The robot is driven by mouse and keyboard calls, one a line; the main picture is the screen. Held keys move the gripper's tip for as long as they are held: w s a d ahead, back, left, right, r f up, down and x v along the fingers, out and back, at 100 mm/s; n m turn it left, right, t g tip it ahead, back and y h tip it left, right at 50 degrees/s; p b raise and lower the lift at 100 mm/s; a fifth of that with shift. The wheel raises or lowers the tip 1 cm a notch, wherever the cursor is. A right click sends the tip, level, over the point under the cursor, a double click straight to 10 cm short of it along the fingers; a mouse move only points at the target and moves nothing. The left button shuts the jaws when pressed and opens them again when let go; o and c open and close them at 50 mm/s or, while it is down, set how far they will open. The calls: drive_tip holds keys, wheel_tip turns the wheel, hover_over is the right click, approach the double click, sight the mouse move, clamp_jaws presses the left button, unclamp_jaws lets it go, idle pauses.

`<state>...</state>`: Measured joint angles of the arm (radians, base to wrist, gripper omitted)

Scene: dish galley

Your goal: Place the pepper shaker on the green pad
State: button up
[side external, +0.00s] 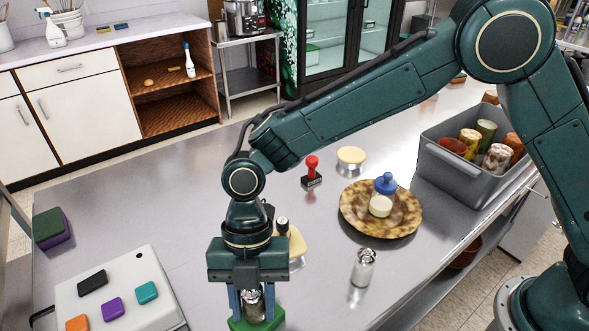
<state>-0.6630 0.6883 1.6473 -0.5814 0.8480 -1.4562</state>
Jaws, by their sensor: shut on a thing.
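My gripper (252,308) points straight down at the bottom of the side external view. Its blue fingers are shut on a small shaker with a metal top (252,303), which I take to be the pepper shaker. The shaker is upright between the fingers, and they partly cover it. The green pad (272,319) is directly under the shaker and is cut off by the frame's bottom edge. I cannot tell whether the shaker's base touches the pad. A second shaker with a metal top (362,268) stands upright on the table to the right.
A grey bin (445,178) holds several cups. A white board with coloured blocks (125,275) lies left of my gripper.

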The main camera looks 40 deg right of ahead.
drive_tip(key=shift+f, duration=0.2)
drive_tip(key=o, duration=1)
drive_tip(key=shift+v, duration=6.15)
drive_tip(key=shift+d, duration=0.1)
